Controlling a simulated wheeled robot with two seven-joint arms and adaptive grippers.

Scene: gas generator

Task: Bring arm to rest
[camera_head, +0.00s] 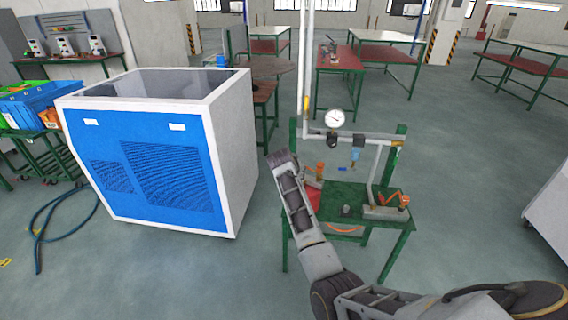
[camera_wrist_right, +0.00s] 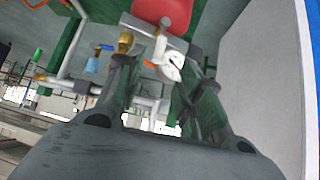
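My right arm (camera_head: 318,260) reaches in from the lower right of the head view and bends up in front of the green stand. Its hand end is beside the stand's left side, and the fingers are hard to make out there. In the right wrist view my right gripper (camera_wrist_right: 162,70) has its two fingers spread apart, with nothing seen held between them. The white pressure gauge (camera_wrist_right: 172,66) shows behind the gap; it also stands on the pipe in the head view (camera_head: 334,118). My left arm and gripper are not in view.
The green stand (camera_head: 345,192) carries pipes, valves and orange-handled fittings. A blue and white generator cabinet (camera_head: 160,165) stands to the left. A blue crate (camera_head: 40,104) is on a cart at the far left. Tables fill the back.

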